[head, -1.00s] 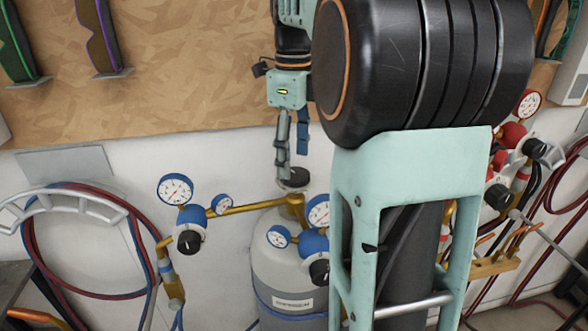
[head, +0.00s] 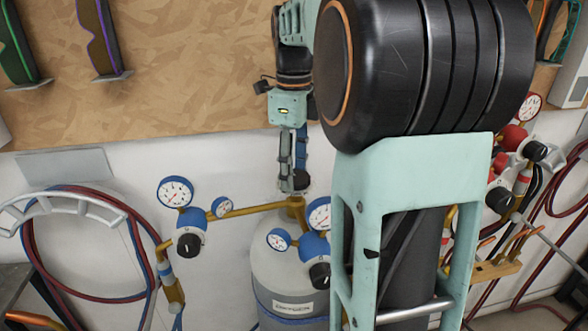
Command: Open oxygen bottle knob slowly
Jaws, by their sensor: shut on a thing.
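The oxygen bottle (head: 282,275) is a light grey cylinder with a blue band and a label, standing at the lower middle of the head view. A brass valve sits on its top, and the black knob (head: 301,180) is above the valve. My gripper (head: 294,184) points down from above and is shut on the knob. Its fingers look nearly parallel and hide part of the knob. My large arm link hides what lies to the right of the bottle.
Blue-rimmed gauges and blue regulators with black knobs (head: 190,244) flank the bottle on brass pipes. Coiled red and blue hoses (head: 85,292) hang at the left. A red regulator (head: 512,137) and more hoses are at the right. A wooden board (head: 180,70) covers the wall behind.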

